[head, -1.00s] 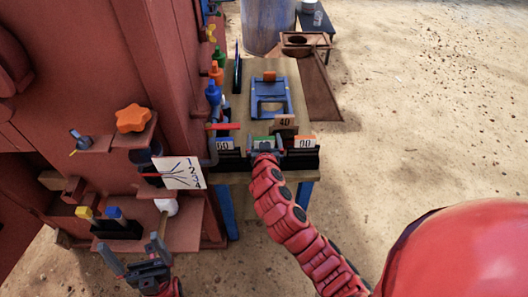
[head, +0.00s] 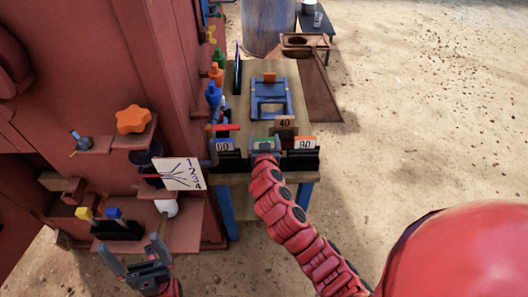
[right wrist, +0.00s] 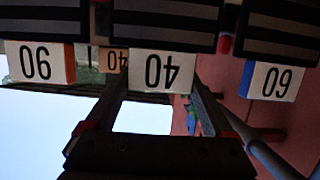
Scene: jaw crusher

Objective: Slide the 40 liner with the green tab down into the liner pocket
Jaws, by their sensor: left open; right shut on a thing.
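The 40 liner (right wrist: 162,70) stands in the middle of a dark rack, and its green tab (head: 264,139) shows in the head view. My right gripper (head: 264,147) is shut on this liner at the rack. In the right wrist view its two fingers (right wrist: 158,90) lie on either side of the upside-down 40 label. I cannot tell whether the liner is lifted clear of its slot. A blue frame (head: 270,112) lies on the table beyond; I cannot tell whether it holds the liner pocket. My left gripper (head: 134,256) is open and empty at the lower left.
The 60 liner (head: 224,144) with a blue tab and the 90 liner (head: 304,143) with an orange tab flank the held liner. A brown plate marked 40 (head: 285,122) stands just behind. The red machine wall (head: 150,60) with shelves borders the left. Open sandy ground lies right.

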